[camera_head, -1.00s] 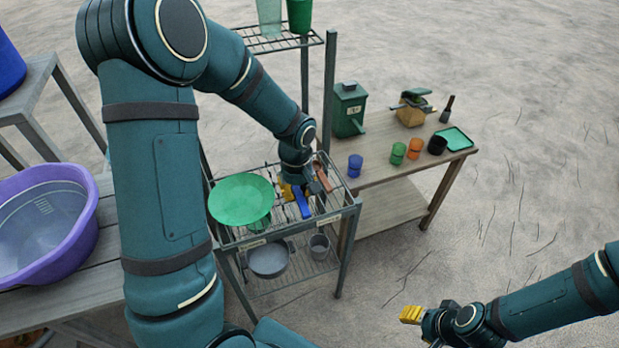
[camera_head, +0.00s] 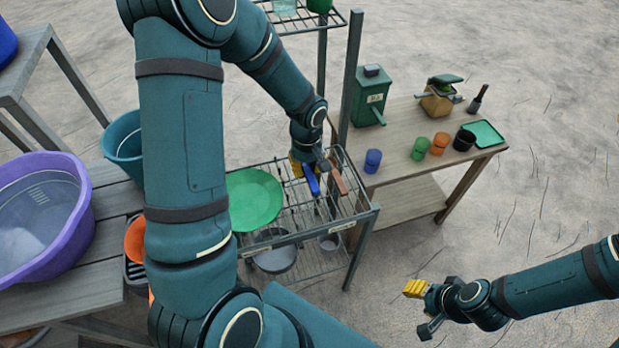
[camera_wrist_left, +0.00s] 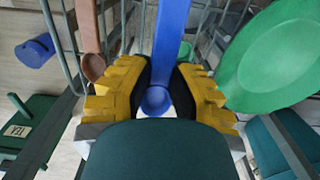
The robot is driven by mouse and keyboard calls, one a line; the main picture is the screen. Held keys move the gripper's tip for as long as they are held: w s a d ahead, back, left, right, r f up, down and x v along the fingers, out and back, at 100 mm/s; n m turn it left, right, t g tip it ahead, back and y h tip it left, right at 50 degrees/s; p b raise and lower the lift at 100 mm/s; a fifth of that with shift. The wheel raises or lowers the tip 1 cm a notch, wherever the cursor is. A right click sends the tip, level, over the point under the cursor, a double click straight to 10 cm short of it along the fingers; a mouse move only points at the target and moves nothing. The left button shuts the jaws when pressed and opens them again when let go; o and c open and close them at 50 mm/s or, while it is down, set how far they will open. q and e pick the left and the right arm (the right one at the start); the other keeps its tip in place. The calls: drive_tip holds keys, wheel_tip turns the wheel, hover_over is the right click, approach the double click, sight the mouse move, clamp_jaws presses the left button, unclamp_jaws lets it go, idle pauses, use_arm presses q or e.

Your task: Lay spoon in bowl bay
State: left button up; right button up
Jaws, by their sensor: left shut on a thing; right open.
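My left gripper (camera_head: 304,167) is over the upper tier of the wire rack (camera_head: 362,211). Its yellow fingers are shut on a blue spoon (camera_head: 312,183); in the left wrist view the blue spoon (camera_wrist_left: 172,40) runs between them, with its rounded end near the fingertips. A brown spoon (camera_head: 338,178) is just right of the blue one, apart from it. A green dish (camera_head: 255,202) sits at the rack's left. The rack's front edge carries small labels, too small to read, so I cannot tell which bay is the bowl bay. My right gripper (camera_head: 422,307) is open and empty, off the rack.
A grey bowl (camera_head: 275,258) and a grey cup (camera_head: 329,242) stand on the lower tier. A wooden table (camera_head: 395,170) with several cups and a green box (camera_head: 371,97) is behind right. A purple tub (camera_head: 75,235) and teal bucket (camera_head: 122,143) stand left. A rack post (camera_head: 350,75) rises near the left forearm.

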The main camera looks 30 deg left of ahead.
sight(307, 170)
use_arm(q)
drive_tip(key=shift+f+b, duration=0.4)
drive_tip(key=shift+f, duration=1.85)
drive_tip(key=o, duration=0.8)
drive_tip(key=shift+f, duration=0.1)
drive_tip(key=shift+r, duration=0.4)
wheel_tip(307, 170, up, 12)
drive_tip(key=shift+f+p, duration=0.2)
drive_tip(key=shift+p, duration=1.05)
drive_tip(key=shift+f, duration=0.1)
